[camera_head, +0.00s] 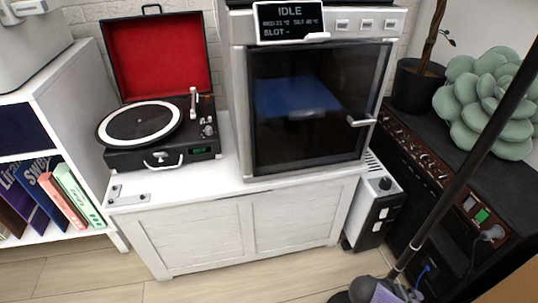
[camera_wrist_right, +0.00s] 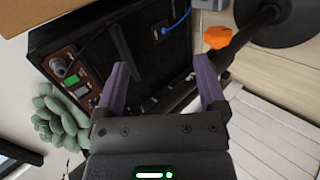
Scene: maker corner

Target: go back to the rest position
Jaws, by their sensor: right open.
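My right gripper (camera_wrist_right: 162,65) shows in the right wrist view with its two purple fingers spread apart and nothing between them. A black amplifier cabinet (camera_wrist_right: 135,40) lies beyond the fingers. A black pole (camera_wrist_right: 240,40) passes behind the finger on the right of that picture; I cannot tell how close it is. In the head view, a small purple piece (camera_head: 385,294) at the bottom edge may be part of this gripper. My left gripper is in neither view.
A white cabinet (camera_head: 205,238) carries a black turntable (camera_head: 140,124) with its red-lined lid up and a printer-like machine (camera_head: 312,104) with its door shut. A white heater (camera_head: 377,208) stands beside it. The amplifier (camera_head: 400,150) bears a succulent (camera_head: 490,103). Floor (camera_head: 230,285) is clear in front.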

